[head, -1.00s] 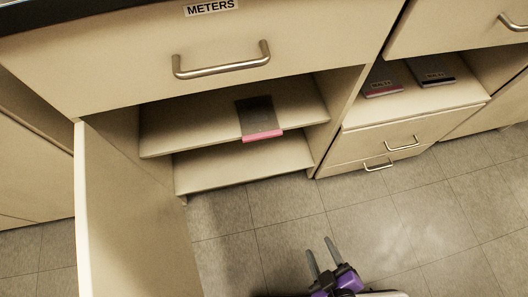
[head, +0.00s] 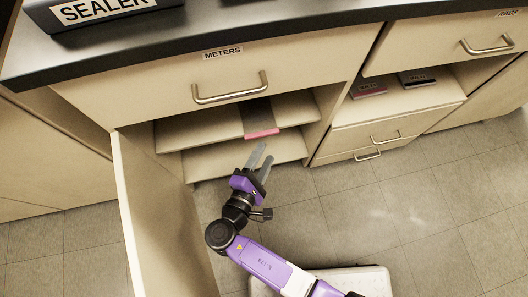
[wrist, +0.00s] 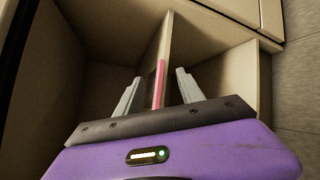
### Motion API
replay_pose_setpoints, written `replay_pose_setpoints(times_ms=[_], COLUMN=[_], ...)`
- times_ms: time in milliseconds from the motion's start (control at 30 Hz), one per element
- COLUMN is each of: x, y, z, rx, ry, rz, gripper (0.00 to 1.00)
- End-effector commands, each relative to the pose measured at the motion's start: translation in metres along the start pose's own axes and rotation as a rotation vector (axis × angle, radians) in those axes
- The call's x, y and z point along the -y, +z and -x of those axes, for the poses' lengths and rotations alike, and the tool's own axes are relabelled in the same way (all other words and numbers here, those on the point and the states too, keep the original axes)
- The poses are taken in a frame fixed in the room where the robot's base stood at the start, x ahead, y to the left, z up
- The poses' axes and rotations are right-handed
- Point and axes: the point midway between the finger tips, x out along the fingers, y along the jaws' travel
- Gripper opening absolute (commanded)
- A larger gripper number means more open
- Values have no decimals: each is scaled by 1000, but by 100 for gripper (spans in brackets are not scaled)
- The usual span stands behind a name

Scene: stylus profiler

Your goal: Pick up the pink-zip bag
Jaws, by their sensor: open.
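The pink-zip bag (head: 261,120) is a flat dark pouch lying on the upper shelf of the open cabinet. Its pink edge (head: 263,133) faces out and hangs slightly over the shelf's front. In the wrist view the pink edge of the bag (wrist: 162,78) runs upright between the two grey fingers. My gripper (head: 263,157) is open and empty, just in front of and below the bag. In the wrist view my gripper (wrist: 159,80) has one finger on each side of the shelf line. I cannot tell whether the fingertips overlap the bag.
The open cabinet door (head: 160,215) stands left of my arm. A closed METERS drawer (head: 215,85) with a handle is above the shelves. Another pink-edged pouch (head: 369,89) and a dark pouch (head: 416,77) lie in the right cubby. The floor (head: 400,205) at right is clear.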

Motion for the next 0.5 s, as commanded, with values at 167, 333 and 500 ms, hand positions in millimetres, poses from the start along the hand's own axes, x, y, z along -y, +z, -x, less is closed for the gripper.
replay_pose_setpoints(times_ms=[167,333,500], x=[1,1,2], y=[0,0,0], z=[0,-3,-21], rx=[0,1,2], ry=[-1,-2,-4], rz=[0,-1,-3], gripper=[46,46,46])
